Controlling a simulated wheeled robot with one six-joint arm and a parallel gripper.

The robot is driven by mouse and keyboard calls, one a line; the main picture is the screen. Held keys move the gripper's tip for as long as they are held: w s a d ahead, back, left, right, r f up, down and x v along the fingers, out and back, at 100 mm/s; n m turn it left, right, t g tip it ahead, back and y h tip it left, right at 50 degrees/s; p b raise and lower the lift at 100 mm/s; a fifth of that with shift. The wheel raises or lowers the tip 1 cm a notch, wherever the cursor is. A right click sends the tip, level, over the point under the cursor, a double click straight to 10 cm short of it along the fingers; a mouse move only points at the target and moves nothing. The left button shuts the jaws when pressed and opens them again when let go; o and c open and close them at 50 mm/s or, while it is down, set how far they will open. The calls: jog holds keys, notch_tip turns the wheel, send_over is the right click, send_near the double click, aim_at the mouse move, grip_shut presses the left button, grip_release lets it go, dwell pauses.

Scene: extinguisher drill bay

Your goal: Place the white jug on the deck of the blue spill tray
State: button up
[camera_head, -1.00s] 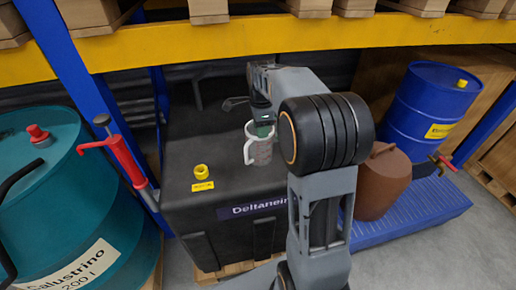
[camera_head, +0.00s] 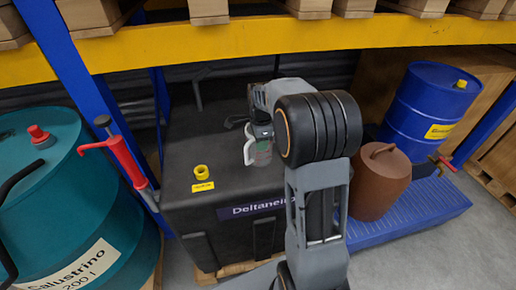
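The white jug (camera_head: 263,157) stands upright on top of the black tank (camera_head: 215,150), its handle toward the left. My gripper (camera_head: 262,132) is at the jug's upper part and hides its rim. The fingertips are too small and too covered to tell whether they are open or shut on the jug. The blue spill tray (camera_head: 420,212) lies low on the floor at the right. Its slotted deck shows bare along the front.
A brown canister (camera_head: 381,185) and a blue drum (camera_head: 425,110) with a red-handled tap (camera_head: 445,163) stand on the tray. A yellow cap (camera_head: 201,172) is on the tank. A yellow beam (camera_head: 260,38) crosses above.

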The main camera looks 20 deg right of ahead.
grip_shut()
jog(key=shift+r, duration=0.1)
dwell(0.4)
